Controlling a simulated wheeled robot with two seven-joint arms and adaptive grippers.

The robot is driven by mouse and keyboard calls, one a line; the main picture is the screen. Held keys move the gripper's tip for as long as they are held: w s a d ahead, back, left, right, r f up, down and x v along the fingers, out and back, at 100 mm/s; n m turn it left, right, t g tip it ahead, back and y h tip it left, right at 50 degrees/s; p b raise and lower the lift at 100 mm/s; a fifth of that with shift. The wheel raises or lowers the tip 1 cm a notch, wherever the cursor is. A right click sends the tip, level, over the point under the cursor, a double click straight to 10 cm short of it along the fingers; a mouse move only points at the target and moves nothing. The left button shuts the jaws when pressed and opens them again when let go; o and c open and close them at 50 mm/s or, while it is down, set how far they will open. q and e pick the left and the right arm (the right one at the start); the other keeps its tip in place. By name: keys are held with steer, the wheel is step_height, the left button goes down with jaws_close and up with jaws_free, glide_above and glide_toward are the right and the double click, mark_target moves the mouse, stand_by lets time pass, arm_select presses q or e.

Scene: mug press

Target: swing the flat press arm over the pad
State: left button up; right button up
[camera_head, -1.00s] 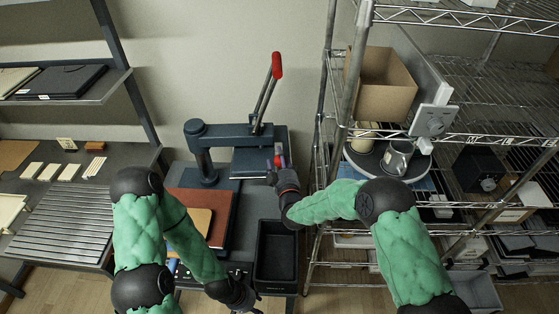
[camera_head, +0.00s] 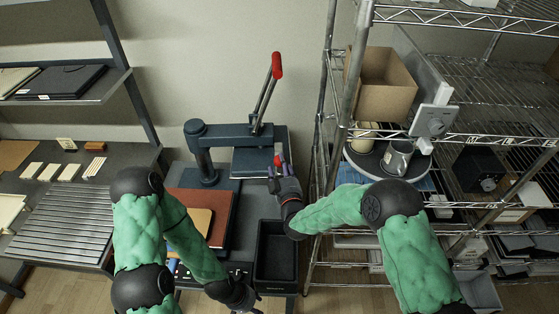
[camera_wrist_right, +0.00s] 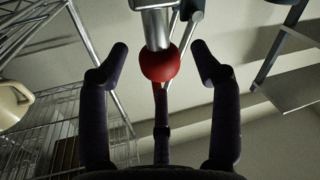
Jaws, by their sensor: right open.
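The press has a dark blue-grey arm (camera_head: 232,135) on an upright column (camera_head: 206,165), with a red-tipped lever (camera_head: 276,66) standing up. Its flat dark plate (camera_head: 258,162) hangs to the right of the reddish-brown pad (camera_head: 222,200). A tan square (camera_head: 198,224) lies on the pad, partly behind my left arm. My right gripper (camera_head: 279,170) is at the plate's front right, open. In the right wrist view a red ball knob (camera_wrist_right: 160,66) on a metal rod sits between its spread fingers, with gaps at both sides. My left gripper (camera_head: 241,297) is low at the front; its fingers are unclear.
A black open bin (camera_head: 276,252) stands in front of the plate. A wire shelf (camera_head: 318,170) with a cardboard box (camera_head: 383,88) and mugs (camera_head: 397,157) rises close to the right. A slatted rack (camera_head: 62,217) is at the left.

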steer(key=v, duration=0.9)
